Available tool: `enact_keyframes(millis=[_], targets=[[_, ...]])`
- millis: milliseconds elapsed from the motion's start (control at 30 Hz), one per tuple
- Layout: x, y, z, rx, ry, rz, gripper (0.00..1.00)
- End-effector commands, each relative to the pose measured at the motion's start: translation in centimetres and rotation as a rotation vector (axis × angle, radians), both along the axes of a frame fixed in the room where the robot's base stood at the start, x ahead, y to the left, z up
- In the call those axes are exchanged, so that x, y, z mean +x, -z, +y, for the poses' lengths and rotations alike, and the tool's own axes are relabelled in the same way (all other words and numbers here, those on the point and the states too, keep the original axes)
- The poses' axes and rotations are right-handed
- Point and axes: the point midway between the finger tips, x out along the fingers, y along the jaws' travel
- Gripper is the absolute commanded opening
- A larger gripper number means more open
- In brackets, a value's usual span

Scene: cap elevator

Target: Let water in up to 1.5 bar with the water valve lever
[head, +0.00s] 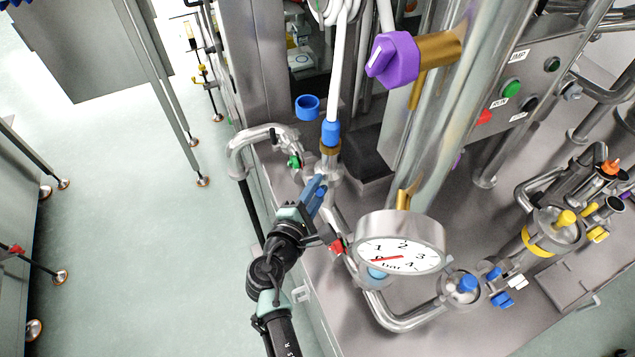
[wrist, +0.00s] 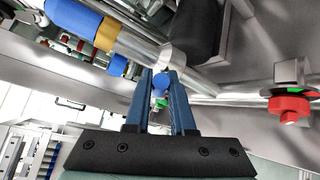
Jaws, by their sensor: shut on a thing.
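My gripper (head: 315,194) reaches to the pipework left of the gauge, its blue fingers shut on a small blue part. In the wrist view this blue lever end (wrist: 160,82) sits between the fingertips of my gripper (wrist: 160,88). It appears to be the water valve lever; its far side and pivot are hidden. The round pressure gauge (head: 401,256) has a white dial marked in bar. Its red needle points left, near the low end by the 0, below the 1.
A red valve handle (head: 336,245) is close right of my gripper; it also shows in the wrist view (wrist: 289,109). A green knob (head: 294,161) and a blue-ended hose (head: 331,132) are just beyond. A purple knob (head: 392,60) is above. Open floor (head: 130,240) lies left.

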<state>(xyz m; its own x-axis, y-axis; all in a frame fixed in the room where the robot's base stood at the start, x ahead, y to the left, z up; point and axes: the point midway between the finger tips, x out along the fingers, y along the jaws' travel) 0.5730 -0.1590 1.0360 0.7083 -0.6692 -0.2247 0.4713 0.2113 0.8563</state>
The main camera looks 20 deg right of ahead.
Motion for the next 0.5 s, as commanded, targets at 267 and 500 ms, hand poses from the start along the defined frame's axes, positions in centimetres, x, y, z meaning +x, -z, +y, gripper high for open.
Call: enact_keyframes(millis=[267, 500], targets=[[0.02, 0.06, 0.09, 0.000, -0.001, 0.005, 0.00], [0.02, 0.04, 0.07, 0.000, -0.001, 0.005, 0.42]])
